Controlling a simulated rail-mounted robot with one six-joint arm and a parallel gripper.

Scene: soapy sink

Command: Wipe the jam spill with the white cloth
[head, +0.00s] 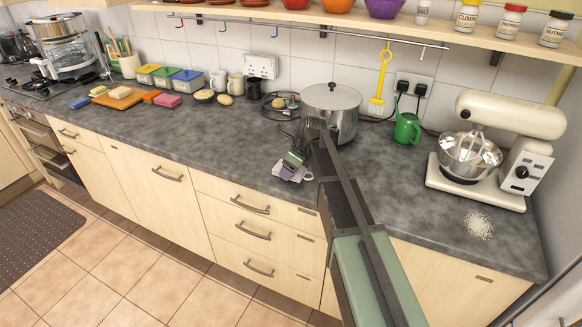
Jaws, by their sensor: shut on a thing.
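My gripper (291,164) is low over the front part of the grey worktop, left of my arm and in front of the steel pot. It is shut on a small pale thing, which looks like the white cloth (279,169). White edges show around and below the fingers, with a small lilac-grey patch among them. The cloth appears to be at or just above the worktop; I cannot tell whether it touches. No jam spill can be made out; the gripper, cloth and arm cover part of the worktop there.
A lidded steel pot (331,108) stands close behind my gripper. A green watering can (407,129) and a cream stand mixer (500,145) are to the right. White grains (478,224) lie in front of the mixer. The worktop (190,133) left of my gripper is clear.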

